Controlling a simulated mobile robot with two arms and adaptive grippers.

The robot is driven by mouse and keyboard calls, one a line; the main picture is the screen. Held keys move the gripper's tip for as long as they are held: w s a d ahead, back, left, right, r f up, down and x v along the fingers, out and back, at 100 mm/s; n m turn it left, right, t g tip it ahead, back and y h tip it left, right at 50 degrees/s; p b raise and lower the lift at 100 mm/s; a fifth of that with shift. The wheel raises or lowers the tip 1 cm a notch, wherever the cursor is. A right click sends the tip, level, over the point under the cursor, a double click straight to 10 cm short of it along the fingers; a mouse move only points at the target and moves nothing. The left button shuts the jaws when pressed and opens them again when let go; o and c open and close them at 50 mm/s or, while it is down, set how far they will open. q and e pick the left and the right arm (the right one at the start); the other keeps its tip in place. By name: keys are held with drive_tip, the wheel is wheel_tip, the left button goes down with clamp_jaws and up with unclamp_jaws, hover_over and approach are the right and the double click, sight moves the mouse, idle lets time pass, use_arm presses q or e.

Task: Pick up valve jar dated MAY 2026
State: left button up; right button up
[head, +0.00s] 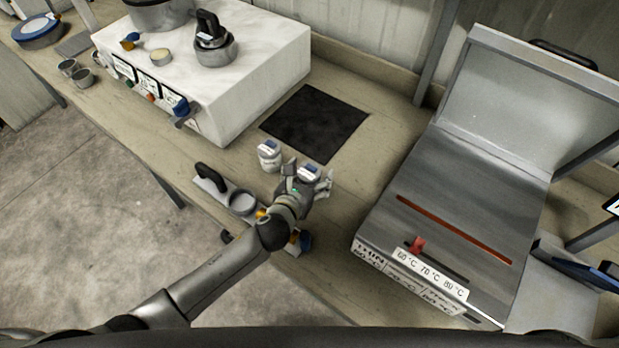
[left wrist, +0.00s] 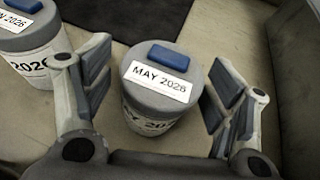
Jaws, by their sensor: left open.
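A jar with a grey lid, a blue block on top and a label reading MAY 2026 (left wrist: 157,82) stands upright between the fingers in the left wrist view. In the head view this jar (head: 309,172) is partly hidden by my gripper. My left gripper (head: 308,180) is open around the jar, with gaps on both sides; its fingers also show in the left wrist view (left wrist: 160,100). A second, similar jar (head: 269,155) stands to the left; in the left wrist view its label (left wrist: 28,55) is cut off, ending in 2026. My right gripper is out of view.
A black mat (head: 315,122) lies behind the jars. A white block-shaped unit (head: 235,85) stands at the back left, and a grey machine with a raised lid (head: 450,215) stands to the right. A black-handled tool with a round cup (head: 242,202) lies left of my gripper.

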use_arm(q)
drive_tip(key=c, duration=1.1)
drive_tip(key=shift+c, duration=0.3)
drive_tip(key=shift+r, duration=0.15)
